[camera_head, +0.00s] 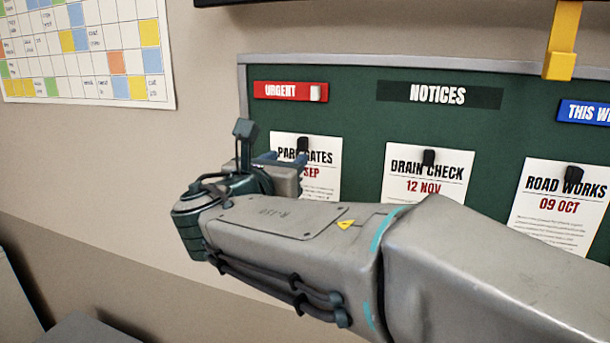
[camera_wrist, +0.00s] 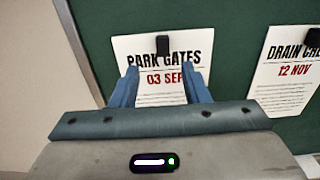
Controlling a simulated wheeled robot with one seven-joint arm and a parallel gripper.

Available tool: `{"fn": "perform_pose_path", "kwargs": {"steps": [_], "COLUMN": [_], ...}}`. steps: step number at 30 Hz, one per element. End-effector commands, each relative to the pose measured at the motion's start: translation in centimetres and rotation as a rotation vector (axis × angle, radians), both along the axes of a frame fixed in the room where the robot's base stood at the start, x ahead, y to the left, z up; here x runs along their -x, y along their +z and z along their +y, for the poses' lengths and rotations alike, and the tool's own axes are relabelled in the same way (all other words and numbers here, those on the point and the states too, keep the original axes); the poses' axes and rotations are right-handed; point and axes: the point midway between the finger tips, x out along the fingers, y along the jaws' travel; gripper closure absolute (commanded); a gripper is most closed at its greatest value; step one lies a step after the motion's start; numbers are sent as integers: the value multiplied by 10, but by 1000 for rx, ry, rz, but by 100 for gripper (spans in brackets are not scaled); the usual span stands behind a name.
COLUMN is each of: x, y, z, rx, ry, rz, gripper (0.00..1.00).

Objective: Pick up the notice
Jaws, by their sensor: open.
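Three white notices hang on a green board (camera_head: 350,116), each under a black clip. The "PARK GATES" notice (camera_head: 321,182) is at the left, "DRAIN CHECK" (camera_head: 440,184) in the middle and "ROAD WORKS" (camera_head: 554,218) at the right. My gripper (camera_wrist: 160,82) is open and empty. In the wrist view its blue fingers overlap the lower part of the "PARK GATES" notice (camera_wrist: 150,43), one on each side of its date, "03 SEP". The black clip (camera_wrist: 163,45) is above and between the fingertips. I cannot tell whether the fingers touch the paper. My arm hides part of this notice in the head view.
A red "URGENT" label (camera_head: 283,91), a black "NOTICES" strip (camera_head: 393,92) and a blue label (camera_head: 589,112) are along the board's top. A yellow piece (camera_head: 561,65) overhangs the top frame. A coloured calendar (camera_head: 95,63) hangs on the wall at left.

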Motion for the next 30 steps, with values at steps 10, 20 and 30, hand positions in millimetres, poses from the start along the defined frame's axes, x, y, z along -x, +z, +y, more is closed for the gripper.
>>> {"fn": "perform_pose_path", "kwargs": {"steps": [10, 20, 30], "x": [-33, -54, -53], "y": [9, 6, 6], "z": [-17, -24, -24], "rx": [1, -2, -2], "ry": [-2, 0, 0], "rz": [1, -1, -1], "gripper": [58, 58, 100]}}
